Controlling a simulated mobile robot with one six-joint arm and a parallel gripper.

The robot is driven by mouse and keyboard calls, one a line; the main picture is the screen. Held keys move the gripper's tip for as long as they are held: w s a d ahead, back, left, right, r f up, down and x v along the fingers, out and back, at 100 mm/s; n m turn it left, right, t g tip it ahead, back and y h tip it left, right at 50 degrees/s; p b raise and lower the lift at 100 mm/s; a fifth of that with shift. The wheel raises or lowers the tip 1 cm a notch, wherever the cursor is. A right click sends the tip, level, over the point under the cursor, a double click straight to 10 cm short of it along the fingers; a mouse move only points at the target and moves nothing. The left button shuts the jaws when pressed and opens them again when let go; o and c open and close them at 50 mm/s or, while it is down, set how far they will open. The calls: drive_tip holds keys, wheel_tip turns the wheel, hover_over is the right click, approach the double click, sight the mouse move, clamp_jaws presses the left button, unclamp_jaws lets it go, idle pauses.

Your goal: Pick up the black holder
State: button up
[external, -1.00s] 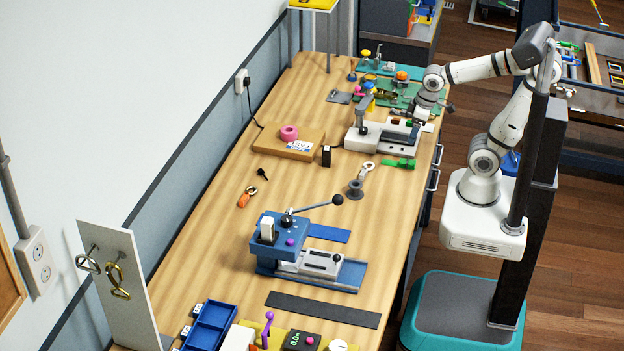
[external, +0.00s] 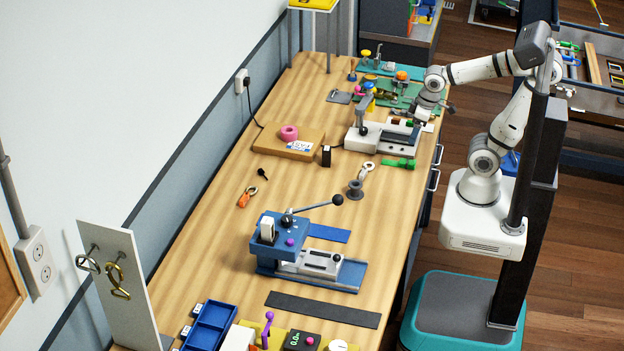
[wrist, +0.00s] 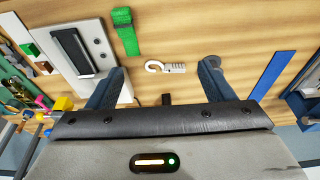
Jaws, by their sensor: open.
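The black holder (external: 326,156) appears to be the small upright black block with a pale edge, standing on the wooden bench beside the tan board. In the wrist view, a small dark piece (wrist: 166,99) shows between my fingers just above the palm edge; it looks like the same holder, mostly cut off. My gripper (external: 420,112) is over the right edge of the bench, beyond and to the right of the holder. In the wrist view, my gripper (wrist: 162,80) has its two fingers wide apart with nothing held.
A grey-white device with a lever (external: 382,138) stands near the holder. A tan board (external: 296,148) with a pink ring, a padlock-like hook (external: 366,168), a grey spool (external: 355,187) and a green strap (external: 398,163) lie nearby. A blue press (external: 285,241) stands closer. Bare wood lies left of the spool.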

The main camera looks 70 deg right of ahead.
idle(0.5)
drive_tip(key=c, duration=0.5)
drive_tip(key=n+t+p, duration=0.2)
approach(328, 148)
drive_tip(key=shift+y, duration=0.3)
drive_tip(key=x, duration=0.5)
drive_tip(key=shift+w+d, duration=0.1)
drive_tip(key=shift+d, duration=0.15)
drive_tip(key=shift+p+x, duration=0.35)
drive_tip(key=shift+x, duration=3.55)
